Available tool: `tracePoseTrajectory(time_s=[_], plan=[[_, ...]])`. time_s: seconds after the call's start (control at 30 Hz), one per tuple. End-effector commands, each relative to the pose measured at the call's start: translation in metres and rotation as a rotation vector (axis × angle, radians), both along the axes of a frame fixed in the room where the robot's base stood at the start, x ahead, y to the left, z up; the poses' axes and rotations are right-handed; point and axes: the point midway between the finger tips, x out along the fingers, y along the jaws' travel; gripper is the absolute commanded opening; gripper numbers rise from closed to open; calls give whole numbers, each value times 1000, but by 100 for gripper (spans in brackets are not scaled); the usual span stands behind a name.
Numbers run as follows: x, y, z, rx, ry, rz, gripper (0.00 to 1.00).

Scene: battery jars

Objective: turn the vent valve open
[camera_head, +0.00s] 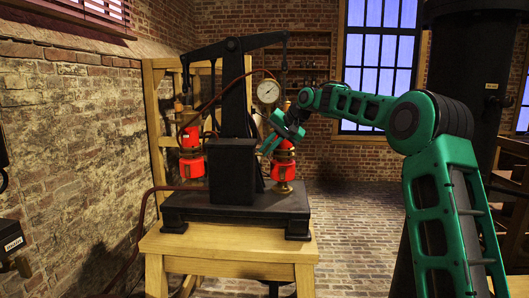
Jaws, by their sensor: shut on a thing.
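My green gripper (270,143) reaches in from the right to the upper part of the right red jar (284,171), beside the black central column. Its fingers are shut on a small part there, which I take to be the vent valve. The fingers hide most of that part, so I cannot tell how far it is turned. The right jar has brass fittings and stands upright on the black base.
The black pump stand (236,205) rests on a wooden table (228,242). A second red jar (191,165) stands left of the column. A round gauge (268,91) is above my gripper. A thin red hose arches at left. Open brick floor (350,220) lies to the right.

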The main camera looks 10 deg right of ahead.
Motion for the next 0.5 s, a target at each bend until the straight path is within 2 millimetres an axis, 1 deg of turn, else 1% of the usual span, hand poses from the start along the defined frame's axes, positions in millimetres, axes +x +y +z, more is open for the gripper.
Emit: tracePoseTrajectory(time_s=[0.03, 0.5], plan=[[0, 4, -1, -38, 14, 5, 0], [0, 4, -1, -383, 127, 5, 0]])
